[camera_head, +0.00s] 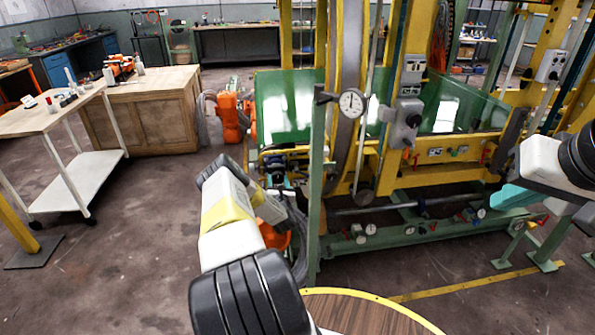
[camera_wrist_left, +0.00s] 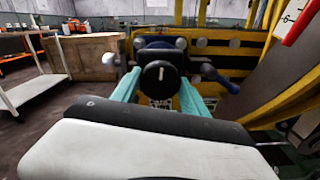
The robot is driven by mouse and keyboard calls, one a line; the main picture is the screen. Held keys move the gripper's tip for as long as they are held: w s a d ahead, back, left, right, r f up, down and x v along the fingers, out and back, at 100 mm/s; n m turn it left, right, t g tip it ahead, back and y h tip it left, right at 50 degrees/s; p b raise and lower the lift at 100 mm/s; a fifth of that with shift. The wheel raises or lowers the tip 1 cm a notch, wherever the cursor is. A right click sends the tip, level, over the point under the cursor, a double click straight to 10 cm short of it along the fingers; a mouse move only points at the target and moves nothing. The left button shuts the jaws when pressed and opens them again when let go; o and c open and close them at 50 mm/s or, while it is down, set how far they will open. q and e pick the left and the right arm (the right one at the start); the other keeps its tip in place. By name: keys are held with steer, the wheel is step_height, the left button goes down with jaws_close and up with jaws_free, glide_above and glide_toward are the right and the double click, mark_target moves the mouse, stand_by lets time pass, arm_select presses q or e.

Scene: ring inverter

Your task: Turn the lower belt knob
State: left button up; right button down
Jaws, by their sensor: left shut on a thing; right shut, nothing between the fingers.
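A round black knob (camera_wrist_left: 160,76) with a white mark shows in the left wrist view, on a dark fitting of the yellow machine. The mark stands nearly upright. My left gripper (camera_wrist_left: 159,84) has its teal fingers on both sides of the knob and is shut on it. In the head view my left arm hides most of this gripper and the knob. My right gripper (camera_head: 515,197) is at the right of the head view, shut and empty, in front of the machine's lower frame. Its fingertips are small and hard to make out.
The yellow and green machine (camera_head: 395,178) fills the middle and right. A dial gauge (camera_head: 350,102) and a grey control box (camera_head: 406,120) are on it. A green post (camera_head: 316,190) stands close to the right of my left arm. A white cart (camera_head: 75,182) and wooden cabinet (camera_head: 145,115) stand left.

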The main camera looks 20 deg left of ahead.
arm_select(q)
steer(key=m, duration=0.4)
steer(key=shift+m, duration=0.3)
steer(key=m, duration=0.4)
steer(key=shift+m, duration=0.3)
steer(key=m, duration=0.4)
steer(key=shift+d+m, duration=0.1)
steer(key=shift+m, duration=0.2)
steer(key=m, duration=0.3)
steer(key=shift+m, duration=0.3)
steer(key=m, duration=0.3)
steer(key=shift+m, duration=0.3)
steer(key=m, duration=0.3)
steer(key=shift+m, duration=0.3)
steer(key=m, duration=0.7)
steer(key=shift+f, duration=0.1)
